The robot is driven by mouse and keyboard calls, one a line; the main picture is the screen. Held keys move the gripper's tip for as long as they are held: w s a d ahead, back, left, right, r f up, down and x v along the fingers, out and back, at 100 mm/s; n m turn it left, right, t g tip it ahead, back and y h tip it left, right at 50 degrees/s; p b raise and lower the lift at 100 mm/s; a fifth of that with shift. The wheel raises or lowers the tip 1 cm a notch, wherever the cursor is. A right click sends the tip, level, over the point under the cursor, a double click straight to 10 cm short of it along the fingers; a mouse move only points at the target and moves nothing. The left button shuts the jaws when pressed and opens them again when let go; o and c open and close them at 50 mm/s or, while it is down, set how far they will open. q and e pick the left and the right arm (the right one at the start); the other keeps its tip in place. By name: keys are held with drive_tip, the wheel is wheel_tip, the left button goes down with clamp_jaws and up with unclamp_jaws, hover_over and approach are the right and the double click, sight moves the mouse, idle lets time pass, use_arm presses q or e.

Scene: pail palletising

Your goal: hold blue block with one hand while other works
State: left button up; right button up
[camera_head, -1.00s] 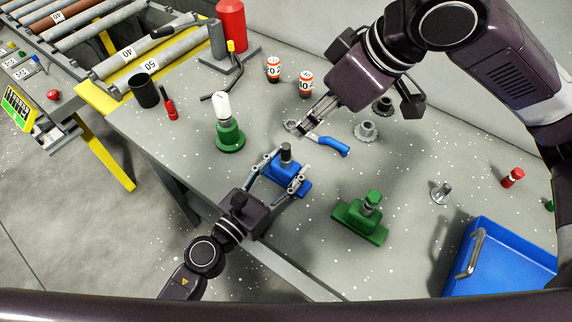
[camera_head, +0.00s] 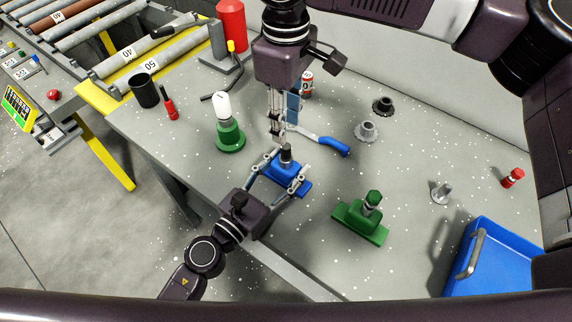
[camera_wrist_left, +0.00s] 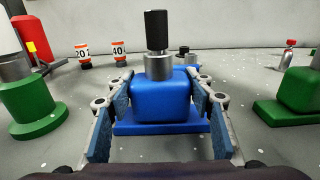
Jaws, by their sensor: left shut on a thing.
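The blue block (camera_head: 282,173) stands on the grey table and carries a grey collar (camera_wrist_left: 154,67) topped by an upright black cylinder (camera_head: 286,151). My left gripper (camera_head: 280,173) is shut on the blue block, with a finger on each side in the left wrist view (camera_wrist_left: 160,108). My right gripper (camera_head: 281,134) hangs just behind the block, fingers pointing down. It is above the table beside a blue-handled tool (camera_head: 329,143), whose left end is partly hidden at the fingers. I cannot tell whether the fingers grip the tool.
A green base with a white-topped post (camera_head: 229,134) stands left, and a green block (camera_head: 362,220) right. A blue tray (camera_head: 505,258) is at lower right.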

sight(286, 146)
drive_tip(key=shift+f, duration=3.45)
clamp_jaws()
